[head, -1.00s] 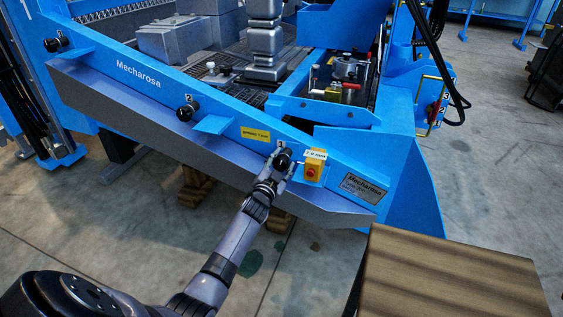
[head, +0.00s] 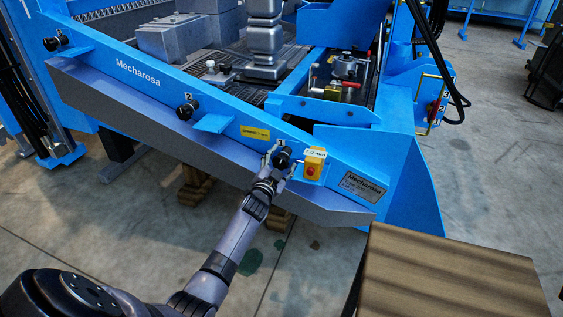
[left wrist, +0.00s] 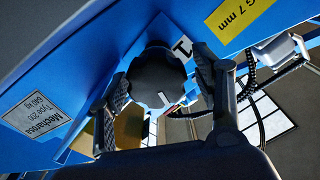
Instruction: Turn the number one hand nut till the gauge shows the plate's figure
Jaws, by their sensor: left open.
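The number one hand nut (head: 283,157) is a black lobed knob on the lower end of the blue beam. In the left wrist view the hand nut (left wrist: 158,76) has a white pointer mark, and a white "1" label (left wrist: 182,48) beside it. My left gripper (head: 279,160) is open, with one finger on each side of the nut; I cannot tell whether they touch it. The yellow plate (head: 255,134) reads "7 mm" at its end in the left wrist view (left wrist: 243,16). A yellow box (head: 313,168) with a red round part and a small white display, apparently the gauge, is right of the nut; its figure is too small to read.
The number two hand nut (head: 187,110) and another black knob (head: 56,43) sit further up the beam. A blue bracket (head: 212,124) juts out between the nuts. A wooden table top (head: 450,275) is at the lower right.

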